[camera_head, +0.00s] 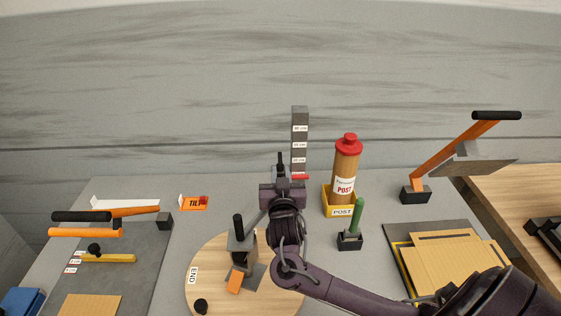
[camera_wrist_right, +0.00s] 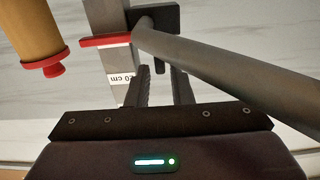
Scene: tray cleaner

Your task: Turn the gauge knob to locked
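The gauge (camera_head: 300,140) is a grey upright post with white cm labels and a red slider (camera_head: 300,177) low on it. In the right wrist view the post (camera_wrist_right: 108,62) and the red slider (camera_wrist_right: 106,40) show upside down. No knob can be told clearly; a thick grey rod (camera_wrist_right: 225,62) crosses close to the camera beside a dark block (camera_wrist_right: 160,18). My right gripper (camera_head: 281,160) is just left of the gauge in the head view. In the wrist view its fingers (camera_wrist_right: 161,85) stand apart with an empty-looking gap. My left gripper is out of view.
A green-handled tool (camera_head: 357,218) is nearby. A round wooden board (camera_head: 210,265) lies below my right arm. Lever devices stand left (camera_head: 105,214) and right (camera_head: 455,150).

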